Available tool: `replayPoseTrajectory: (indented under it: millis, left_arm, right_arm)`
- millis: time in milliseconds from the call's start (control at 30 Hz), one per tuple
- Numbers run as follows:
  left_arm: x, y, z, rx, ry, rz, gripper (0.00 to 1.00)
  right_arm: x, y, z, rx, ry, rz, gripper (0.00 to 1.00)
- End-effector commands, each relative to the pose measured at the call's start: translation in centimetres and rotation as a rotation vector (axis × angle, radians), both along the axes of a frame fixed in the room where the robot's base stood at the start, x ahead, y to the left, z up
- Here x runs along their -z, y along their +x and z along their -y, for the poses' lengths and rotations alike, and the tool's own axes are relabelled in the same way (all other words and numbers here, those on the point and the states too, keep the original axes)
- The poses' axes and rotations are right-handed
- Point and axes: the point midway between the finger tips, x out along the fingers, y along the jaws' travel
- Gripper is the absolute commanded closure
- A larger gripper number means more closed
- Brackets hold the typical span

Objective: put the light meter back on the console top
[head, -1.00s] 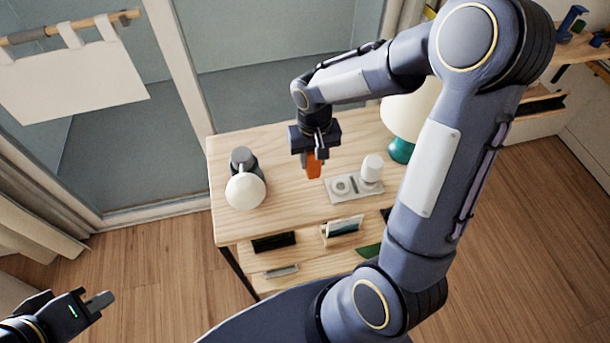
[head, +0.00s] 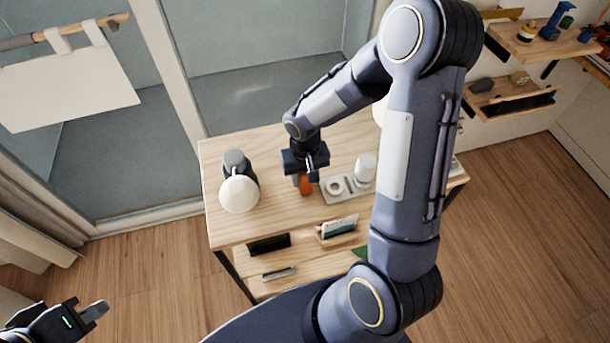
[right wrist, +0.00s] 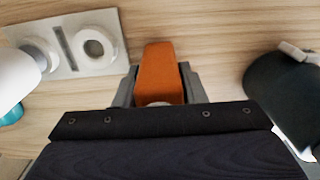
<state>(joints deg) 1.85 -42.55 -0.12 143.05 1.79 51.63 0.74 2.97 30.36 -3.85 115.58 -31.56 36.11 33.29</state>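The light meter, which I take to be the orange block (head: 305,187), is between the fingers of my right gripper (head: 306,178), low over the console top (head: 285,205). In the right wrist view the orange block (right wrist: 158,72) has a grey finger close against each side, with a pale round part near the palm. I cannot tell whether its underside touches the wood. The console top has bare wood in front of and behind the gripper. My left gripper (head: 92,314) is empty at the lower left, away from the console; its finger gap is not clear.
A dark device with a white globe (head: 239,194) stands left of the right gripper. A pale tray (head: 336,189) with a ring and white cylinder (head: 365,167) lies close on the right. A lamp is mostly hidden behind my arm.

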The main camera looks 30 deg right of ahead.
Motion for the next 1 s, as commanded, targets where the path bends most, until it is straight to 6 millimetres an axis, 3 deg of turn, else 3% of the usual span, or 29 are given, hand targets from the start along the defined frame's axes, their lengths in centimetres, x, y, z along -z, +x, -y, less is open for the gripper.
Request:
replayPoseTrajectory:
  millis: [133,500,1000]
  left_arm:
    - [-0.1,0.0,0.0,0.000,0.000,0.000,1.00]
    - [-0.5,0.0,0.0,0.000,0.000,0.001,1.00]
    - [-0.6,0.0,0.0,0.000,0.000,0.000,1.00]
  right_arm:
    - [-0.1,0.0,0.0,0.000,0.000,0.000,0.46]
    - [-0.8,0.1,0.0,0.000,0.000,0.002,0.46]
    - [-10.5,0.1,0.0,-0.001,-0.001,0.005,0.46]
